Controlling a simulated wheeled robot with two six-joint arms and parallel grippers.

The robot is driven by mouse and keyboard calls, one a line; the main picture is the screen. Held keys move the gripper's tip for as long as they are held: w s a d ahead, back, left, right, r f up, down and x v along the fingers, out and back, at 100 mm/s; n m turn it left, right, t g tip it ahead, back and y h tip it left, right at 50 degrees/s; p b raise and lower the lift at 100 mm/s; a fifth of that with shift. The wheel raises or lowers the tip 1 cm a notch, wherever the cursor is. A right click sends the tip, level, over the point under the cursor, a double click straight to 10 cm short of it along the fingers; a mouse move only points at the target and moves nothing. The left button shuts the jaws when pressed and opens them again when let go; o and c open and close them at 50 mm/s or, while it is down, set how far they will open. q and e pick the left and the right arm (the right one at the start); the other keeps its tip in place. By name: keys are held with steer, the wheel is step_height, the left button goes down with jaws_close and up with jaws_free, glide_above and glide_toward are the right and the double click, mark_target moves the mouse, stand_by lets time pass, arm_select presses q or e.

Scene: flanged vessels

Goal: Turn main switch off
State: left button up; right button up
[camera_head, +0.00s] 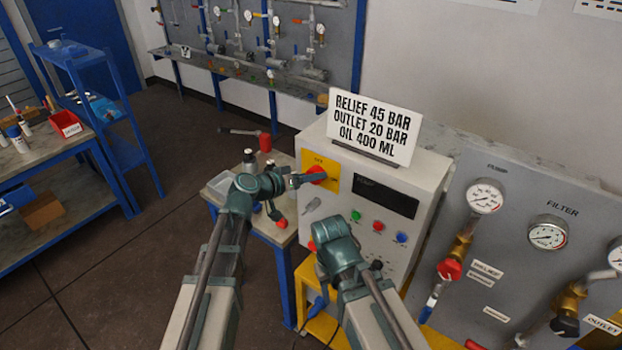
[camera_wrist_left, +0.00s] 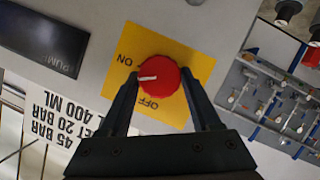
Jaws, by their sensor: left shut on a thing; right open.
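The main switch is a red round knob (camera_head: 318,173) on a yellow plate (camera_head: 331,181), on the front of a light grey control box (camera_head: 428,168). In the left wrist view, the red knob (camera_wrist_left: 172,82) sits between my left gripper's two dark fingers. Its white pointer line points left, nearer the ON mark than the OFF mark on the yellow plate (camera_wrist_left: 193,59). My left gripper (camera_head: 303,179) is shut on the knob. My right gripper (camera_head: 336,244) is lower, in front of the box, open and apart from the switch; its fingers are hard to make out.
The box also carries a dark display (camera_head: 386,196), a green button (camera_head: 356,215), a red button (camera_head: 378,226) and a blue button (camera_head: 401,237). A sign (camera_head: 374,127) stands on top. A gauge panel (camera_head: 510,185) is at right, a small table (camera_head: 268,228) behind my left arm.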

arm_select(q)
steer(key=shift+a+f+n+h+b, duration=0.1)
steer(key=shift+f+n+h+b, duration=0.2)
steer(key=shift+n+h+b, duration=0.55)
steer(key=n+h+b, duration=0.1)
steer(key=n+b, duration=0.1)
steer(key=n, duration=0.1)
steer(key=shift+f+g, duration=0.15)
steer(key=shift+g, duration=0.25)
steer(key=n+h+b, duration=0.2)
steer(key=n+b, duration=0.1)
steer(key=shift+a+f+n, duration=0.1)
steer(key=shift+n, duration=0.25)
steer(key=shift+n+b, duration=0.55)
steer(key=shift+n, duration=0.05)
steer(key=o, duration=1.4)
steer(key=shift+w, duration=0.1)
steer(key=v, duration=1.4)
steer(key=shift+f, duration=0.2)
